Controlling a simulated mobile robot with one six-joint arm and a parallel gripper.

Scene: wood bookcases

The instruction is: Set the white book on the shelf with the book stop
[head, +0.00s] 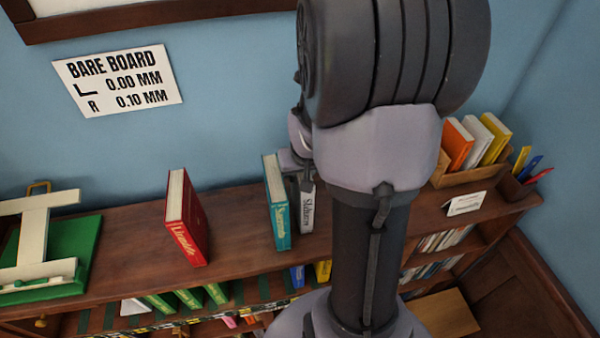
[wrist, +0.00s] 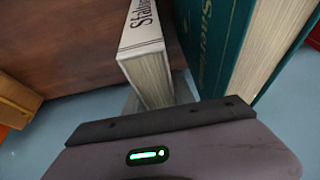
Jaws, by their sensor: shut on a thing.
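The white book (head: 307,212) is upright beside the teal book (head: 274,200) on the wooden bookcase top (head: 235,235). My gripper (head: 299,168) is shut on it from the wall side, partly hidden behind my arm. In the wrist view the white book (wrist: 148,55) sits between the grey fingers (wrist: 158,98), with the teal book (wrist: 225,45) just to its right. One finger lies in the narrow gap between the two books. I cannot tell whether the white book's base touches the wood. I cannot make out a book stop for sure.
A red book (head: 186,218) stands alone to the left. A green board with a cream frame (head: 50,250) is at far left. A wooden box of books (head: 465,175) and a small card (head: 465,204) are at right. Lower shelves hold several books. Bare wood separates the red and teal books.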

